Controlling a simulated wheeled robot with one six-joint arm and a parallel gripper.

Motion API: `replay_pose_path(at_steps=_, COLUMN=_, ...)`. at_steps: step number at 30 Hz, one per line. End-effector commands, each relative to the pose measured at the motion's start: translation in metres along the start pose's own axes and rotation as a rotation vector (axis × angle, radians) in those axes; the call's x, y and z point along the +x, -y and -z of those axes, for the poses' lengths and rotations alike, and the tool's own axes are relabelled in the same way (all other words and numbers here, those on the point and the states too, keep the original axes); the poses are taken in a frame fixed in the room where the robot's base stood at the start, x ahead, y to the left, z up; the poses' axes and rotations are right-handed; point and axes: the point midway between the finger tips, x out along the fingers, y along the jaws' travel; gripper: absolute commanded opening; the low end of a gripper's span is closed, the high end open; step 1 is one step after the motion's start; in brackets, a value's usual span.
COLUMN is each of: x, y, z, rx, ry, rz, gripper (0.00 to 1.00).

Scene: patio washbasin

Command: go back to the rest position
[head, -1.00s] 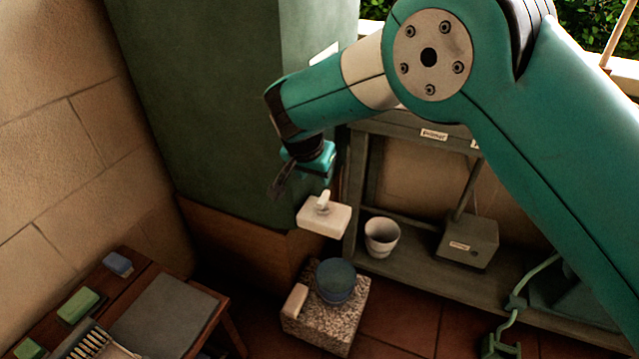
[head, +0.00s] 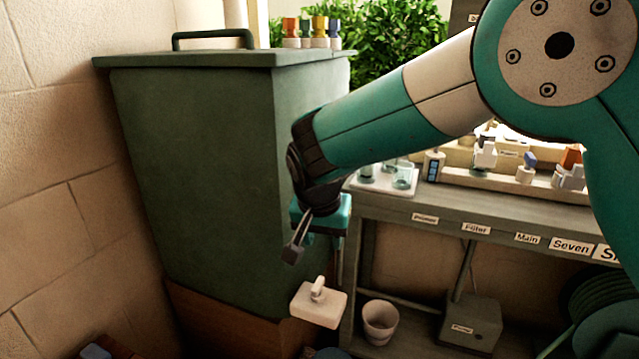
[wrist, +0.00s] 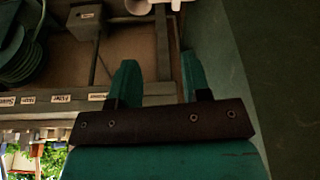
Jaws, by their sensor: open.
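My gripper (head: 322,222) hangs beside the front right edge of the tall green tank (head: 190,150) in the head view. It points down and is above the white block with a small tap (head: 318,305), apart from it. In the wrist view my gripper's two teal fingers (wrist: 158,78) stand apart with nothing between them. Part of the white block (wrist: 150,5) shows at the top edge of the wrist view. The green tank wall (wrist: 220,60) runs close beside the fingers there.
A grey bench (head: 480,215) with labels, bottles and a white tray (head: 380,183) stands to the right. A white cup (head: 379,320) and a grey box (head: 470,322) sit on its lower shelf. Coloured bottles (head: 312,30) show by the tank's lid. A stone wall (head: 50,150) is at the left.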

Motion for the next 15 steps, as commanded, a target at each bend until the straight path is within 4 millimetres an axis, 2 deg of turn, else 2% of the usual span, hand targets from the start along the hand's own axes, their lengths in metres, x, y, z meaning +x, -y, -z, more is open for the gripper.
replay_pose_path(at_steps=1, x=-0.021, y=-0.024, z=0.001, rx=-0.046, ry=0.026, rz=0.026, gripper=0.44)
replay_pose_path(at_steps=2, x=-0.031, y=-0.038, z=-0.003, rx=-0.087, ry=0.047, rz=0.044, gripper=0.44)
replay_pose_path(at_steps=6, x=-0.078, y=-0.102, z=-0.034, rx=-0.281, ry=0.130, rz=0.148, gripper=0.44)
replay_pose_path(at_steps=9, x=-0.104, y=-0.139, z=-0.068, rx=-0.407, ry=0.169, rz=0.228, gripper=0.44)
replay_pose_path(at_steps=15, x=-0.137, y=-0.187, z=-0.134, rx=-0.593, ry=0.203, rz=0.365, gripper=0.44)
